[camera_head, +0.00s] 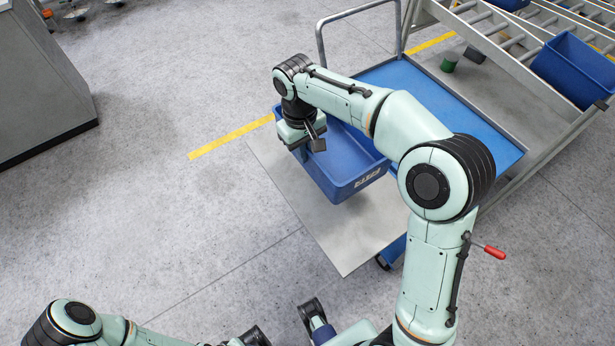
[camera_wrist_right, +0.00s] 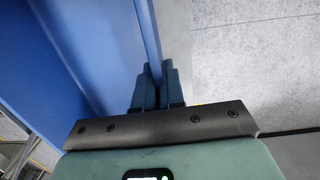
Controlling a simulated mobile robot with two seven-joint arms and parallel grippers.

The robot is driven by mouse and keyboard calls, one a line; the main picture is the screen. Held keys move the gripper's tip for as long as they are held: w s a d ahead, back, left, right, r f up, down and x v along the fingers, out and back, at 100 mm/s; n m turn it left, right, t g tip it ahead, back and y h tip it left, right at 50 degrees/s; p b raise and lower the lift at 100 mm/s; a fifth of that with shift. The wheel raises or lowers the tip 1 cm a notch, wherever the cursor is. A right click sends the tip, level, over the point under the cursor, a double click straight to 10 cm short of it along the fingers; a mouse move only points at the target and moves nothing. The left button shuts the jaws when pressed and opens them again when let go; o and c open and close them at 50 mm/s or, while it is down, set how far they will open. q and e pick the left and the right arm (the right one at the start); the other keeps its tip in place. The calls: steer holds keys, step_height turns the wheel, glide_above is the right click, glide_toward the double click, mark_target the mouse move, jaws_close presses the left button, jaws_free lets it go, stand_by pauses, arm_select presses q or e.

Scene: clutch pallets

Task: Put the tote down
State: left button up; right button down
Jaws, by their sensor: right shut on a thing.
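A blue tote (camera_head: 352,172) with a white label on its near side is in the middle of the head view, partly hidden behind my right arm. My right gripper (camera_head: 314,145) is at its left wall. In the right wrist view my right gripper (camera_wrist_right: 155,88) is shut on the tote's thin wall (camera_wrist_right: 146,35), one finger on each side. The tote is over or on a flat grey plate (camera_head: 345,235); I cannot tell whether it touches.
A cart with a blue deck (camera_head: 478,120) and a grey push handle (camera_head: 322,45) stands behind the tote. A roller conveyor (camera_head: 500,48) at the upper right bears another blue tote (camera_head: 572,68). Floor at left is clear up to a grey cabinet (camera_head: 40,85).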

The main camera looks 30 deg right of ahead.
step_height(320, 180, down, 11)
steer(key=shift+r+b, duration=0.1)
steer(key=shift+b, duration=0.65)
steer(key=c, duration=1.2)
jaws_free()
steer(key=shift+c, duration=0.2)
step_height(320, 180, up, 12)
steer(key=p, duration=0.2)
steer(key=shift+w+a, duration=0.25)
steer(key=shift+w, duration=0.15)
